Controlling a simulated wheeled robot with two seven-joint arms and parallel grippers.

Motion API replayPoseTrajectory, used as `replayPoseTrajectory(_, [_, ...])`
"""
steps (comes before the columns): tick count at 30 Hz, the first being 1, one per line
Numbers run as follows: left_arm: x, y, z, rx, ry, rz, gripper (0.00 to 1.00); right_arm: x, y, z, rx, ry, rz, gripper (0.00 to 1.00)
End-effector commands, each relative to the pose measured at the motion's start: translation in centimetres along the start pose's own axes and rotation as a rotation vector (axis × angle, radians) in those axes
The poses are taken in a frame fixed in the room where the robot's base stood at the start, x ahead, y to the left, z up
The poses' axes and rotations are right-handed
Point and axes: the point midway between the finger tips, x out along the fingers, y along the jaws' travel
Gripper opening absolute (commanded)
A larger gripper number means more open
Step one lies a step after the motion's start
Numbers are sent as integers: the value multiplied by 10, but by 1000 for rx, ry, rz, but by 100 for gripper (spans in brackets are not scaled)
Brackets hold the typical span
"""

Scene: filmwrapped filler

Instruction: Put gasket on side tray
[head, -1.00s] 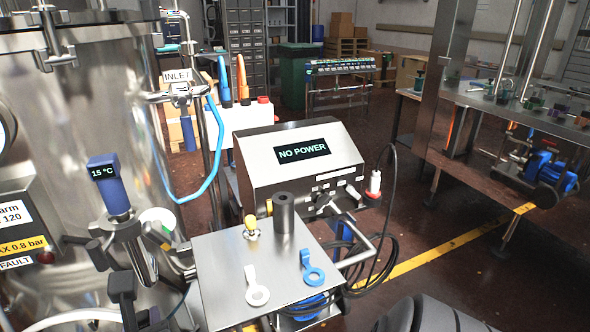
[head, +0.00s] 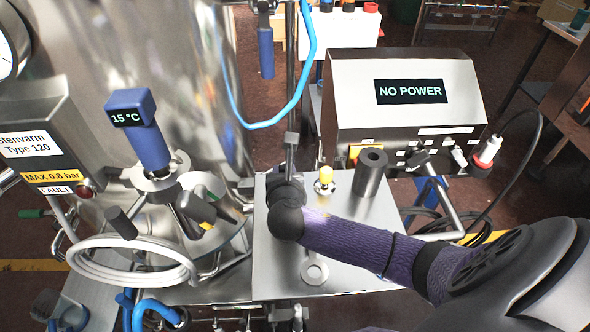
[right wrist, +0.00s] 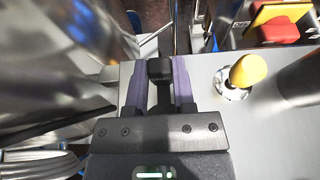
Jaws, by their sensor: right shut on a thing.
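The side tray (head: 274,268) is a flat metal plate in the lower middle of the head view. A pale ring (head: 315,270), which may be a gasket, lies on it just below my right forearm. My right gripper (head: 290,172) is over the tray's back left edge; its fingers are mostly hidden in the head view. In the right wrist view its purple fingers (right wrist: 160,85) are shut on a dark piece with a black squared end (right wrist: 160,69). I cannot tell what that piece belongs to. My left gripper is not in view.
A yellow-topped fitting (head: 326,176) and a dark hollow cylinder (head: 370,172) stand on the tray's back part. A control box (head: 400,100) reading NO POWER is behind. The steel tank with a blue 15 °C sensor (head: 140,130) is at left, with a coiled white hose (head: 130,270).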

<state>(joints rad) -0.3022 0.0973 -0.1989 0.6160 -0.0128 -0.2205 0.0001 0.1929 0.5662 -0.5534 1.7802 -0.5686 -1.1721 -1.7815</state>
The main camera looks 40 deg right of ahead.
Motion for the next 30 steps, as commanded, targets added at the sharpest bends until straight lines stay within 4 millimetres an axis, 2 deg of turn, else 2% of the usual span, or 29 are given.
replayPoseTrajectory(6, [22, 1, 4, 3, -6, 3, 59, 15, 0, -38, -2, 4, 0, 0])
replayPoseTrajectory(15, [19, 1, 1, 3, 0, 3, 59, 15, 0, -37, -1, 1, 0, 0])
replayPoseTrajectory(16, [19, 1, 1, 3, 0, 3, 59, 15, 0, -37, -1, 1, 0, 36])
replayPoseTrajectory(20, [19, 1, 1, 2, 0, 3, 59, 15, 0, -36, -1, 1, 0, 63])
replayPoseTrajectory(21, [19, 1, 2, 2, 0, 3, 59, 15, 0, -36, -1, 1, 0, 67])
replayPoseTrajectory(30, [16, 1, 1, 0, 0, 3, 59, 11, 0, -33, -1, 1, 2, 67])
